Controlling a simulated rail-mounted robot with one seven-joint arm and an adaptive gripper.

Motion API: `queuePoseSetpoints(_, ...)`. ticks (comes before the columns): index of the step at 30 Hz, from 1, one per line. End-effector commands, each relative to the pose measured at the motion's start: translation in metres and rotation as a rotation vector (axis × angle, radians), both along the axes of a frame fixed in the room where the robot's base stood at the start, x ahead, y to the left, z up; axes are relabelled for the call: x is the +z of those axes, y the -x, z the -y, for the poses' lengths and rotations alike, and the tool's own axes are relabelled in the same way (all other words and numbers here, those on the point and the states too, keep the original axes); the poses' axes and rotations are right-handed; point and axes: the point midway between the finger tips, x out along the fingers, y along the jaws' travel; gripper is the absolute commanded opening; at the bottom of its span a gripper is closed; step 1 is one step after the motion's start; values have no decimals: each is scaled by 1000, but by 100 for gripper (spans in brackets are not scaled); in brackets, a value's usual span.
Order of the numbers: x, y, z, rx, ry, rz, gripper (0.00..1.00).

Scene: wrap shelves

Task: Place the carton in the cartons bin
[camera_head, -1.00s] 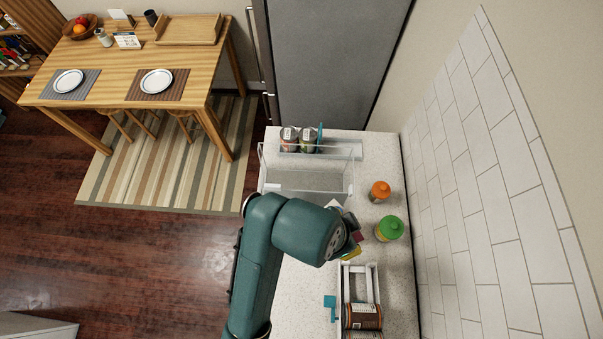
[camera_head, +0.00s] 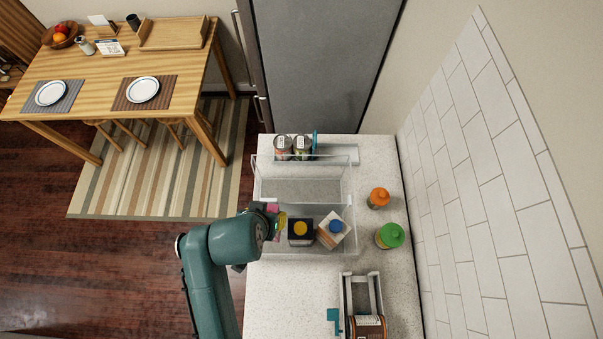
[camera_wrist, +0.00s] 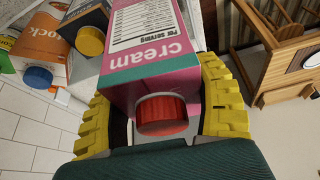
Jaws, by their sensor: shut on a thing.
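A pink cream carton with a red cap (camera_wrist: 155,50) is between the yellow fingers of my gripper (camera_wrist: 160,95) in the wrist view; the fingers are shut on its sides. In the head view a bit of its pink side (camera_head: 272,207) shows beside my gripper (camera_head: 278,224), at the left side of a clear bin (camera_head: 325,252). That bin holds a dark carton with a yellow cap (camera_head: 300,240) and a white-and-orange carton with a blue cap (camera_head: 328,241). Whether the held carton is above or inside the bin I cannot tell.
A second clear bin (camera_head: 300,185) behind looks empty. Cans (camera_head: 292,147) stand at the back of the counter. A white rack (camera_head: 347,290) with a brown jar is in front.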

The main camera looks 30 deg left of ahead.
Motion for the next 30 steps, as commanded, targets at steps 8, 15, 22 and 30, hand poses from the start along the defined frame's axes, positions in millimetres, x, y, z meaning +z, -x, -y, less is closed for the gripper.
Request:
queuePoseSetpoints(8,-45,17,-7,125,-4,6,25)
queuePoseSetpoints(15,-57,17,-7,126,-2,4,25)
queuePoseSetpoints(22,-101,17,-7,125,-3,4,25)
queuePoseSetpoints(30,-141,17,-7,125,-3,4,25)
